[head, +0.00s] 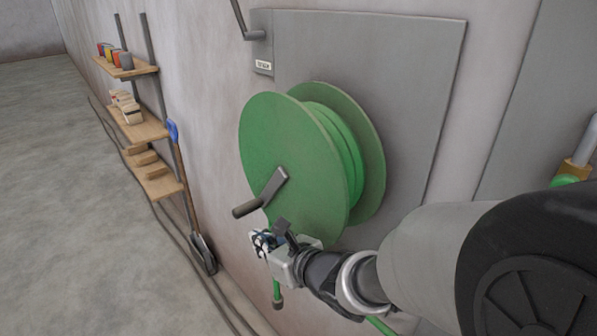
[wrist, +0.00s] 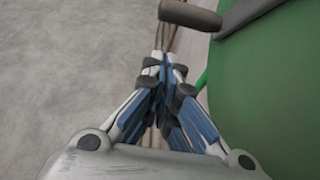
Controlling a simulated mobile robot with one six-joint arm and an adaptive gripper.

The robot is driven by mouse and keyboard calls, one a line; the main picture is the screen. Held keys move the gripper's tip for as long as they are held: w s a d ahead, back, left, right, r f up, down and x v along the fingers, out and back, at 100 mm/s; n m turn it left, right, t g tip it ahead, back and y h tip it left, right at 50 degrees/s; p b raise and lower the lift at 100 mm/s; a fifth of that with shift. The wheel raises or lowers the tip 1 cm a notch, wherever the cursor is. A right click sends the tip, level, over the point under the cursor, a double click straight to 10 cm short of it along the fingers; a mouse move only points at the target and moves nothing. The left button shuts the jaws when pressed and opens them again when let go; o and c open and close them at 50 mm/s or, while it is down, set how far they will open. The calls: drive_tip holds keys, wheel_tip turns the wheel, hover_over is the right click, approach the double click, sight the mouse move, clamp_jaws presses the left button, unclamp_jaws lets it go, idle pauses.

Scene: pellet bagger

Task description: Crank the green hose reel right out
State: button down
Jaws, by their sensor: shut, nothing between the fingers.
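The green hose reel (head: 290,165) is mounted on a grey wall panel, with green hose wound between its two discs. A grey crank arm (head: 268,187) on its front disc ends in a dark handle (head: 246,208) pointing left and down. My gripper (head: 260,243) is shut and empty, just below the handle and apart from it. In the wrist view the handle (wrist: 190,15) shows beyond the closed fingertips (wrist: 163,60), and the reel (wrist: 270,85) fills the right side. A loose hose end (head: 277,297) hangs below the reel, partly hidden by my gripper.
Wooden shelves (head: 150,128) with cans and boxes stand on the wall at left, with a blue-handled shovel (head: 185,190) beside them. A grey lever (head: 245,25) is above the reel. The floor at left is clear.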

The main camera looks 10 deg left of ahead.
drive_tip(key=shift+w+a+r, duration=0.9)
drive_tip(key=shift+w+a, duration=0.05)
drive_tip(key=shift+a, duration=0.2)
drive_tip(key=shift+w+a+r+b, duration=0.3)
drive_tip(key=shift+w+a+b, duration=0.35)
drive_tip(key=shift+b, duration=0.1)
